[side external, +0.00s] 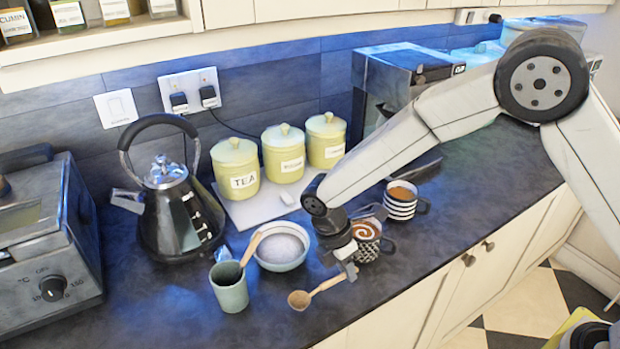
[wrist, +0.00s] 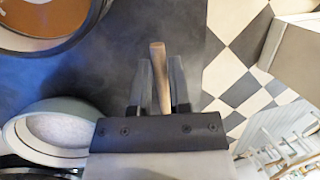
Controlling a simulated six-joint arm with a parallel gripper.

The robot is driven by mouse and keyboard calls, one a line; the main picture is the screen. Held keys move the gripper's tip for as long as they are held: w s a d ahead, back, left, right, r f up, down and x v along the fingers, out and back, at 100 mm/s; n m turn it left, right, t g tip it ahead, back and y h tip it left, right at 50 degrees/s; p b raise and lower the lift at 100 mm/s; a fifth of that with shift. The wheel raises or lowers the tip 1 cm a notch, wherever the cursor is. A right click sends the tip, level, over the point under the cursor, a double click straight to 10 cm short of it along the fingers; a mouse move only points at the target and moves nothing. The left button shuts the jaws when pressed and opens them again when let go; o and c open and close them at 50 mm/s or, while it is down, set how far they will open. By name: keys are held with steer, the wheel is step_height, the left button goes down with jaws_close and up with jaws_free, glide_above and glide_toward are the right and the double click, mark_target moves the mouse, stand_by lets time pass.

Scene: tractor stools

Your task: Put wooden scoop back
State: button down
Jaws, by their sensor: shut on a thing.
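My gripper (side external: 349,269) is shut on the handle of a wooden scoop (side external: 299,300) and holds it near the counter's front edge. The scoop's round head points left, close to a pale green cup (side external: 231,298). In the wrist view the scoop's handle (wrist: 158,58) stands between the two fingers of my gripper (wrist: 163,78); the scoop's head is hidden there. Another wooden utensil (side external: 251,246) leans in the green cup. A pale bowl of white granules (side external: 282,263) stands behind the scoop and shows at the left of the wrist view (wrist: 30,120).
A patterned mug (side external: 367,247) and a striped mug (side external: 400,206) stand right of the bowl. A kettle (side external: 170,205), yellow canisters (side external: 234,163) and a toaster oven (side external: 45,240) are behind and left. The dark counter (side external: 170,310) is clear at front left; its front edge drops to the floor.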

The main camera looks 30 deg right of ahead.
steer(key=shift+f, duration=0.8)
steer(key=shift+f, duration=0.1)
steer(key=c, duration=0.6)
jaws_free()
steer(key=v, duration=1.2)
